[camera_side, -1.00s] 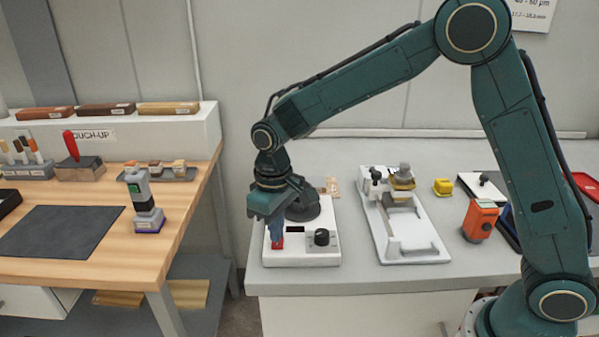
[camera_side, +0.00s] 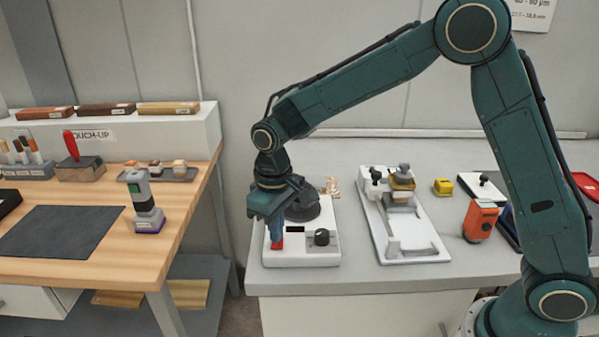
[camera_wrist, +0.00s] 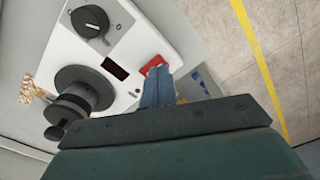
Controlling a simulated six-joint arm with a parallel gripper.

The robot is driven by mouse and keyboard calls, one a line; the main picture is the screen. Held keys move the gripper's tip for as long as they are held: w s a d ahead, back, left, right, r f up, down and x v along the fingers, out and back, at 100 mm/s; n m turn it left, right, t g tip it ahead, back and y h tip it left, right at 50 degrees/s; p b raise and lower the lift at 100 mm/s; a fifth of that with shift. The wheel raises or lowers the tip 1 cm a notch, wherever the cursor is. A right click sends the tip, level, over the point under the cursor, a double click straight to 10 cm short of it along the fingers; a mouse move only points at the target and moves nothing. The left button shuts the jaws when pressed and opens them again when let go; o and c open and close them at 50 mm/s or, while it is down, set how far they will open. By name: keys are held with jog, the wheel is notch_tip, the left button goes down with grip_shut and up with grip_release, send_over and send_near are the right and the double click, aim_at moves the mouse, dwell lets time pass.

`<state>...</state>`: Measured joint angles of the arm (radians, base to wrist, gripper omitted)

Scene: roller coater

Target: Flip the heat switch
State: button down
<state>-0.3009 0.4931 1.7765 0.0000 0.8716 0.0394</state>
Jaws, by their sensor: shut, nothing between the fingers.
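The heat switch is a red rocker (camera_wrist: 153,65) on the white hotplate-like unit (camera_side: 315,256). In the wrist view my gripper (camera_wrist: 158,74) has its blue fingers shut together, tips right at the red switch. They seem to touch it or hover just over it; I cannot tell which. The fingers partly cover the switch. In the side view my gripper (camera_side: 277,244) points down at the red switch on the unit's front left. Beside it are a dark display (camera_wrist: 115,68) and a black knob (camera_wrist: 90,21). Nothing is held.
A dark round part (camera_wrist: 85,88) stands on the unit behind the switch. To the right are a white fixture (camera_side: 408,240), an orange device (camera_side: 480,220) and a yellow block (camera_side: 443,187). A wooden bench (camera_side: 185,200) stands left across a gap.

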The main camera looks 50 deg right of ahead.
aim_at(281, 245)
jog(key=shift+f, duration=0.95)
dwell(0.9)
jog(key=shift+r, duration=0.1)
jog(key=shift+r, duration=3.35)
jog(key=shift+r, duration=0.1)
jog(key=s+d+r+m+t, duration=0.2)
jog(key=s+d+r+t, duration=0.1)
jog(key=s+d+r, duration=0.75)
jog(key=s+d+m+t, duration=0.1)
jog(key=s+d+t, duration=0.1)
jog(key=s, duration=1.3)
jog(key=shift+s+d+f+t, duration=0.2)
jog(key=shift+d+t, duration=0.1)
jog(key=shift+d, duration=0.25)
